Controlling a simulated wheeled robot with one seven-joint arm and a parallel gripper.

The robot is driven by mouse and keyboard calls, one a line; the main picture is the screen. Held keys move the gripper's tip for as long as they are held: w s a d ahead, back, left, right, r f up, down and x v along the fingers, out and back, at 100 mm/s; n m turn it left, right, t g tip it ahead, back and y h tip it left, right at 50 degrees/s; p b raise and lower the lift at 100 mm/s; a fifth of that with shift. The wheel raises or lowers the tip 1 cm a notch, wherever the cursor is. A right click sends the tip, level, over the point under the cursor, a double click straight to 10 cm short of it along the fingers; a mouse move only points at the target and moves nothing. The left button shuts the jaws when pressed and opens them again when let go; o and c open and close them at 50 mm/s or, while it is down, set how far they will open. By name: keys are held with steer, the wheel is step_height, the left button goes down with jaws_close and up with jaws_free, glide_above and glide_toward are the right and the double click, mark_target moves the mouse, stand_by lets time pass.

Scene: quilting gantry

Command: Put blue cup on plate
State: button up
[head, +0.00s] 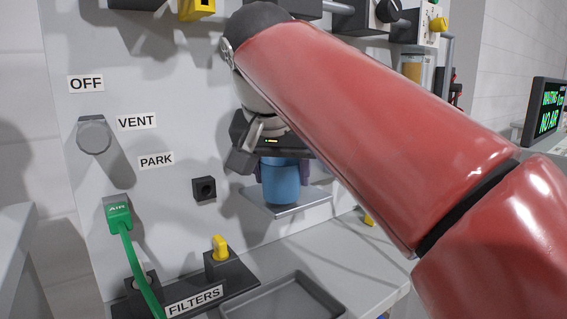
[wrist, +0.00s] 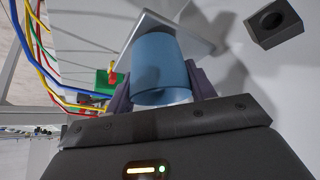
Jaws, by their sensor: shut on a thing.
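The blue cup (head: 281,184) is between the fingers of my gripper (head: 281,172), which is shut on it. In the wrist view the cup (wrist: 158,62) has a dark finger of my gripper (wrist: 161,84) on each side. The plate (head: 312,203) is a small grey square ledge on the panel. The cup is upright, with its base over or on the plate; I cannot tell whether they touch. The plate also shows behind the cup in the wrist view (wrist: 146,24). My arm covers part of the panel to the right.
A black square socket (head: 204,188) sits on the panel left of the plate. A green AIR plug (head: 119,212) with a hose hangs further left.

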mark_target(285, 165)
steer(key=w, duration=0.2)
steer(key=w+d, duration=0.1)
steer(key=w, duration=0.1)
steer(key=shift+w+p, duration=0.1)
steer(key=shift+p, duration=0.3)
steer(key=shift+a+f, duration=0.1)
steer(key=shift+f, duration=0.2)
steer(key=shift+s+f, duration=0.1)
steer(key=shift+s, duration=0.1)
steer(key=o, duration=1)
steer(key=shift+f, duration=0.1)
steer(key=shift+r, duration=0.25)
steer(key=p+v, duration=0.1)
steer(key=v, duration=1.1)
